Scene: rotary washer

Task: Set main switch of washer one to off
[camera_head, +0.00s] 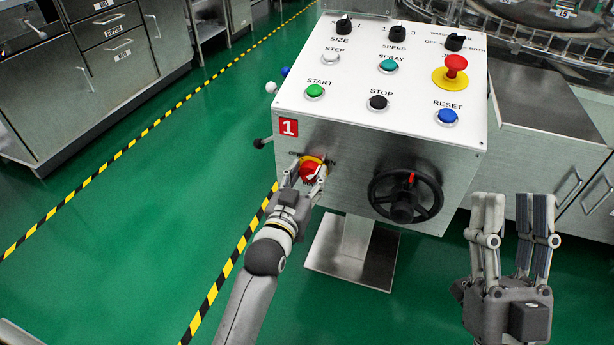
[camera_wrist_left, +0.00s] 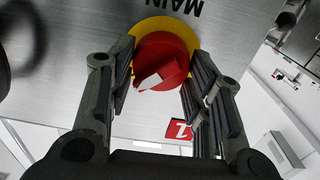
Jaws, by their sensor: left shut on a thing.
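The main switch (camera_head: 310,168) is a red rotary knob on a yellow round plate on the front face of the washer control box marked with a red "1". My left gripper (camera_head: 308,174) is shut on the knob, with a finger on either side. In the left wrist view the red knob (camera_wrist_left: 162,60) sits between the fingers, with a pale pointer mark slanting across it and "MAIN" upside down above. The rest of the position lettering is hidden or out of frame. My right gripper (camera_head: 515,208) is open and empty, right of the box.
A black handwheel (camera_head: 405,196) is right of the switch. The white top panel (camera_head: 350,75) carries several buttons and knobs, with a red emergency stop (camera_head: 455,67) on yellow. A small lever (camera_head: 263,142) sticks out left. Steel cabinets (camera_head: 570,150) stand right; green floor is free at left.

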